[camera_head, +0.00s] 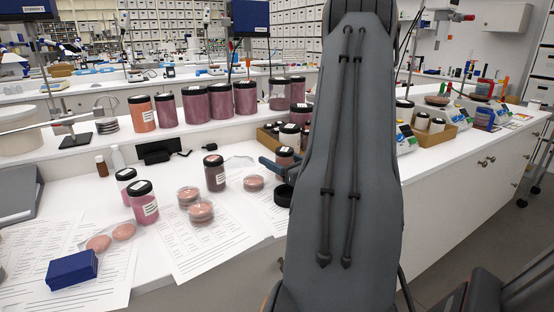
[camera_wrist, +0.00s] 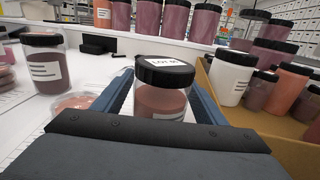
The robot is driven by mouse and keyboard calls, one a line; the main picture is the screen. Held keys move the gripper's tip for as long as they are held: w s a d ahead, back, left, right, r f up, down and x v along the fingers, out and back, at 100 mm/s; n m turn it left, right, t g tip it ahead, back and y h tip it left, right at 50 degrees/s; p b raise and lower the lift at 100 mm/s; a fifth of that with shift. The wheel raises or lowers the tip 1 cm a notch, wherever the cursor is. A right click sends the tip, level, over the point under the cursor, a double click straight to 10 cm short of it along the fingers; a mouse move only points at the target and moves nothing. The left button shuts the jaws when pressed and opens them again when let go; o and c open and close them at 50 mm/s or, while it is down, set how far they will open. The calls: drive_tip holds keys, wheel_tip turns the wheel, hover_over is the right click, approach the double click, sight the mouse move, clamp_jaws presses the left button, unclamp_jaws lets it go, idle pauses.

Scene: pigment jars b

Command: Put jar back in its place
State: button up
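A clear jar of pinkish-brown powder with a black lid and white lid label (camera_wrist: 165,92) stands upright between the blue fingers of my gripper (camera_wrist: 163,85). The fingers meet its sides, with no clear gap; its base is hidden behind the gripper body. In the head view, the jar (camera_head: 284,155) shows beside a blue finger of my gripper (camera_head: 270,168), partly hidden by my arm. A cardboard box of jars (camera_wrist: 276,143) is just right of the gripper; it also shows in the head view (camera_head: 264,137).
A dark red jar (camera_head: 215,174) stands left of the gripper, with petri dishes (camera_head: 201,211) and two pink jars (camera_head: 143,203) further left. Large jars (camera_head: 220,101) line the raised shelf behind. Papers (camera_head: 205,243) and a blue box (camera_head: 73,270) lie in front.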

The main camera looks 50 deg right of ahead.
drive_tip(key=shift+r, duration=0.1)
drive_tip(key=shift+s+r, duration=0.1)
drive_tip(key=s, duration=0.4)
drive_tip(key=s+a+b, duration=0.1)
drive_tip(key=s, duration=0.6)
drive_tip(key=shift+s+a+b, duration=0.2)
drive_tip(key=shift+s+b, duration=0.15)
drive_tip(key=shift+s, duration=0.05)
